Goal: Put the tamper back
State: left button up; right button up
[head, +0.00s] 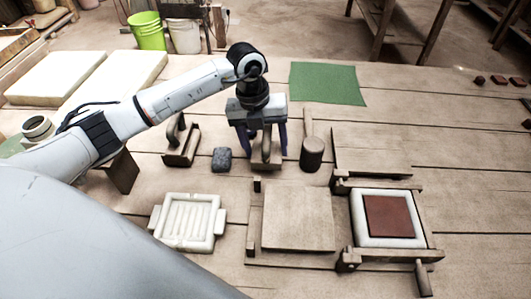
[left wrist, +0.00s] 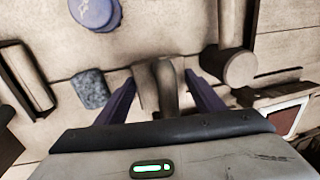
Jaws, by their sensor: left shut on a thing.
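The tamper, a wooden block with an upright handle (head: 266,148), is between the fingers of my left gripper (head: 264,150). The left gripper is shut on it, at the middle of the table. The left wrist view also shows the tamper's handle (left wrist: 167,88) between the two dark blue fingers. I cannot tell whether the tamper's base touches the table. My right gripper is in neither view.
A similar wooden handled block (head: 181,146) and a dark sponge (head: 221,159) lie left of the gripper. A mallet (head: 312,150) stands right. In front are a white ribbed mould (head: 187,222), a wooden board (head: 297,218) and a press with a red tile (head: 388,216).

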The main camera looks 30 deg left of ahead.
aim_at(258, 149)
pick_arm(q)
jog(key=shift+f, duration=1.35)
jog(key=shift+f, duration=0.15)
jog(key=o, duration=1.8)
jog(key=shift+c, duration=0.2)
notch_tip(258, 149, up, 12)
jog(key=a, duration=0.1)
jog(key=shift+s+a, duration=0.35)
jog(key=shift+s, duration=0.1)
